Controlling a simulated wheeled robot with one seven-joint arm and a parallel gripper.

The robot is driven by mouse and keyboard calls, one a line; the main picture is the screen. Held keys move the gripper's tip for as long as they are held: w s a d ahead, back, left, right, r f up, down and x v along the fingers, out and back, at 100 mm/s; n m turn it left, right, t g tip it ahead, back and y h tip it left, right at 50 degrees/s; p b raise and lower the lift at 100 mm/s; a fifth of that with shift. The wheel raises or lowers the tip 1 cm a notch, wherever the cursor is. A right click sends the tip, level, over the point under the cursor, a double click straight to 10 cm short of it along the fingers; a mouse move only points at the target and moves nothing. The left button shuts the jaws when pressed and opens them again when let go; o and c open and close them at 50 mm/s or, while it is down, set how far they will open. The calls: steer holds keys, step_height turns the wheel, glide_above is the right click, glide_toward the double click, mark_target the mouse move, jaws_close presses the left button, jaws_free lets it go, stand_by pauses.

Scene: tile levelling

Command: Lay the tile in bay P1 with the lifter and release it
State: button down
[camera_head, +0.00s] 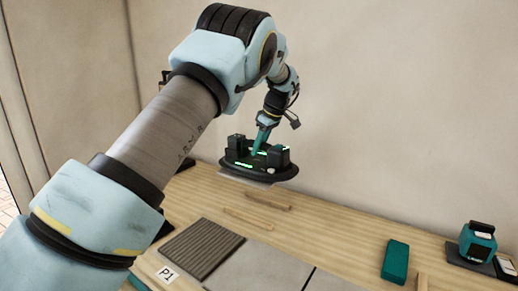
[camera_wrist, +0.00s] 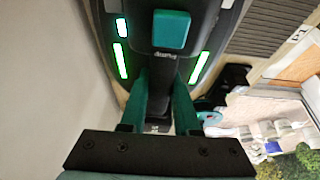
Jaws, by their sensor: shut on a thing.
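My gripper (camera_head: 261,146) is shut on the lifter (camera_head: 280,174), a black device with green lights, and holds it above the far side of the wooden table. The bed looks empty.
Smooth grey tiles (camera_head: 262,268) lie right of bay P1. Wooden strips (camera_head: 267,200) lie behind it. A teal block (camera_head: 395,262) and a teal device (camera_head: 479,243) on a dark pad stand at the right. The wall rises close behind the table.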

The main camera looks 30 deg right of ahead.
steer(key=shift+w+r+p, duration=0.1)
steer(key=shift+r+p, duration=0.65)
steer(key=shift+r, duration=0.65)
